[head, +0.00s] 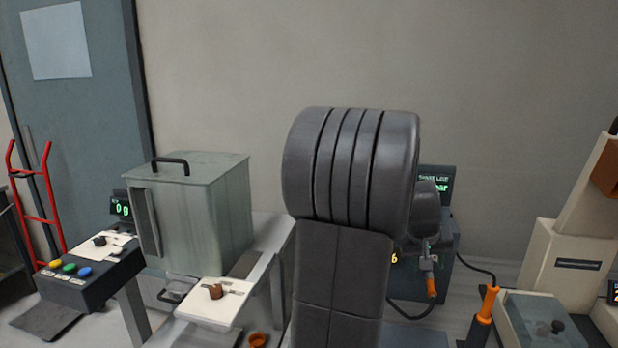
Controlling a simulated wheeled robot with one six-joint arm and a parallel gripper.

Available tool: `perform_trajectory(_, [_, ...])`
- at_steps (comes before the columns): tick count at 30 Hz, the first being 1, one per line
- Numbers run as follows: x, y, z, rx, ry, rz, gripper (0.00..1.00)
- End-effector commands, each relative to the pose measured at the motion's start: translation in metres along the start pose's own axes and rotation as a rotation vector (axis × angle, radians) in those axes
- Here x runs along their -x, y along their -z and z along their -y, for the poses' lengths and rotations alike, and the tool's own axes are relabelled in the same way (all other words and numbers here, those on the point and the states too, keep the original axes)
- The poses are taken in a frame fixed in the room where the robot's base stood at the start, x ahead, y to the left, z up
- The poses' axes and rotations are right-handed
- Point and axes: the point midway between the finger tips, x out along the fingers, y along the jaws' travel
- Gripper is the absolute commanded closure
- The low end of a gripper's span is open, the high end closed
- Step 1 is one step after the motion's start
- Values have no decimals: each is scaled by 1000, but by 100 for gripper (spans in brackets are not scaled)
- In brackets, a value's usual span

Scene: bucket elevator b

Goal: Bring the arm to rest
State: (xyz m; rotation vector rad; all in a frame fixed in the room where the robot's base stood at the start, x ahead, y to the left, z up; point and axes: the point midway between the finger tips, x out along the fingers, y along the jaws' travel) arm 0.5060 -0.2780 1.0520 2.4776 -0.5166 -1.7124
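My own arm fills the middle of the head view as a large dark grey ribbed link standing upright, with a dark segment below it. Smaller dark rounded parts, apparently of my wrist, show just behind its right edge.
Left of my arm stands a grey-green metal box (205,215) with a black handle. A button panel (90,272) and red hand truck (47,215) are farther left. A beige machine (570,255) stands far right.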

Motion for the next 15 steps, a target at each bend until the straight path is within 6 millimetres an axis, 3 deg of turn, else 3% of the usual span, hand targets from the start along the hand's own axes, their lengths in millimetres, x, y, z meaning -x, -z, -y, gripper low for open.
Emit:
perform_trajectory(4, [31, 0, 0, 1, -1, -5, 58])
perform_trajectory(15, [-43, -2, 0, 1, 0, 7, 58])
